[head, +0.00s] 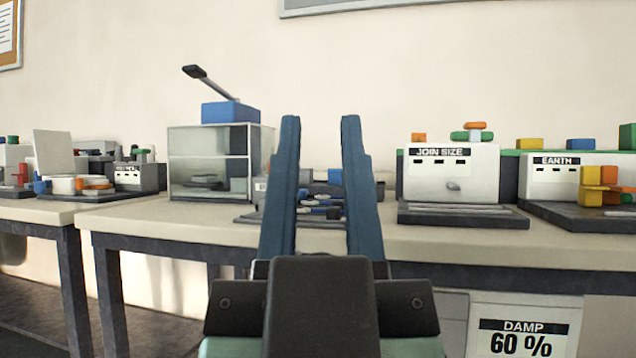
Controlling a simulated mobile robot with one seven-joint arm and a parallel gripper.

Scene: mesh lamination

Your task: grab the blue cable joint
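My gripper (320,122) is in the middle of the head view, its two long blue fingers pointing up and apart. It is open, with nothing held between the fingertips. Several small dark blue and grey pieces (318,211) lie on a dark tray seen between the fingers, on the table beyond. They look like cable joints, but they are too small to tell apart. A blue block (335,177) shows just behind them. The fingers hide part of this area.
A glass-sided case (210,142) with a blue block and lever on top stands left. A "JOIN SIZE" box (451,175) and an "EARTH" box (562,180) stand right. The table (165,220) has a bare front strip. More items crowd the left table (35,212).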

